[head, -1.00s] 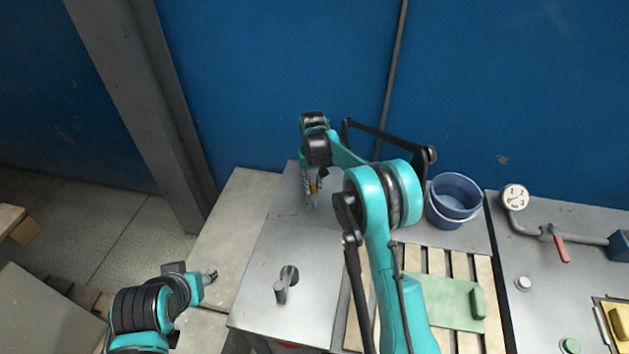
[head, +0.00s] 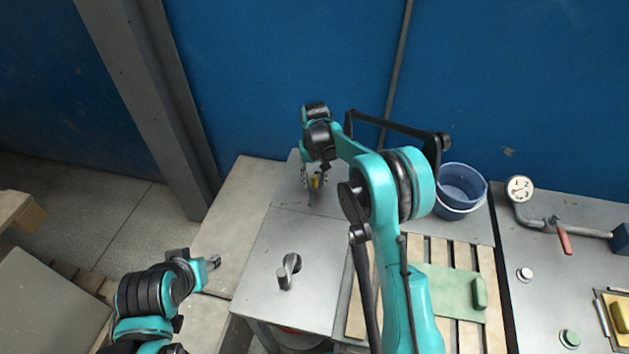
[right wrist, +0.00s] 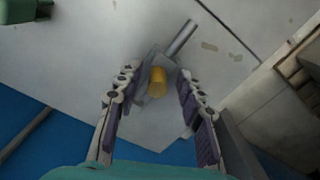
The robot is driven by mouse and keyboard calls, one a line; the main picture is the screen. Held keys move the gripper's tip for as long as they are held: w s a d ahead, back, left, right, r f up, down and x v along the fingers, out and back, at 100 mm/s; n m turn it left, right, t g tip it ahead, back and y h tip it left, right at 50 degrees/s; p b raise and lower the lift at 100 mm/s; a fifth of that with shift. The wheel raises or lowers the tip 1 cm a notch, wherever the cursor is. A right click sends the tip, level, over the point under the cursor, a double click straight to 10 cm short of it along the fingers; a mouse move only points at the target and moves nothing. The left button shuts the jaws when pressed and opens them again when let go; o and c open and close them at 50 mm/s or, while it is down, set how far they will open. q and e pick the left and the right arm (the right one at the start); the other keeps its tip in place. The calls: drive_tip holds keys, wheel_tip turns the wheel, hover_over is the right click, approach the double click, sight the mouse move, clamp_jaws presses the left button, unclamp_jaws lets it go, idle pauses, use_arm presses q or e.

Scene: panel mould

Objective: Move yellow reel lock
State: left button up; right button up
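The yellow reel lock (right wrist: 157,80) is a short yellow cylinder on a grey metal fitting in the right wrist view. In the head view it is a small yellow spot (head: 315,181) at the far end of the grey metal table. My right gripper (head: 314,180) is over it, with fingers spread. In the right wrist view the gripper (right wrist: 158,98) has one finger on each side of the lock, with gaps visible. My left gripper (head: 214,262) is at the lower left, away from the lock; its fingers are too small to judge.
A grey upright fitting (head: 289,272) stands nearer on the metal table (head: 262,300). Right of my right arm are a blue bucket (head: 459,187), a green panel (head: 447,292) on wooden slats, and a gauge (head: 519,189) with a red-handled valve (head: 564,240). A blue wall (head: 290,60) closes the back.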

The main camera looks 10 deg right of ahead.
sight(315, 179)
wheel_tip(315, 179, up, 11)
idle(0.3)
drive_tip(key=shift+r, duration=0.1)
idle(0.4)
drive_tip(key=s+d+r+t, duration=0.2)
drive_tip(key=s+r, duration=0.2)
drive_tip(key=s, duration=0.3)
drive_tip(key=s+d+r+t, duration=0.1)
drive_tip(key=s+r, duration=0.3)
drive_tip(key=s, duration=0.3)
drive_tip(key=s+d+f+t, duration=0.1)
drive_tip(key=s+f+t, duration=0.1)
drive_tip(key=s, duration=0.6)
drive_tip(key=s+d+f+t, duration=0.1)
drive_tip(key=s+f+t, duration=0.1)
drive_tip(key=s, duration=0.6)
drive_tip(key=shift+s+d+f, duration=0.35)
drive_tip(key=shift+f, duration=0.45)
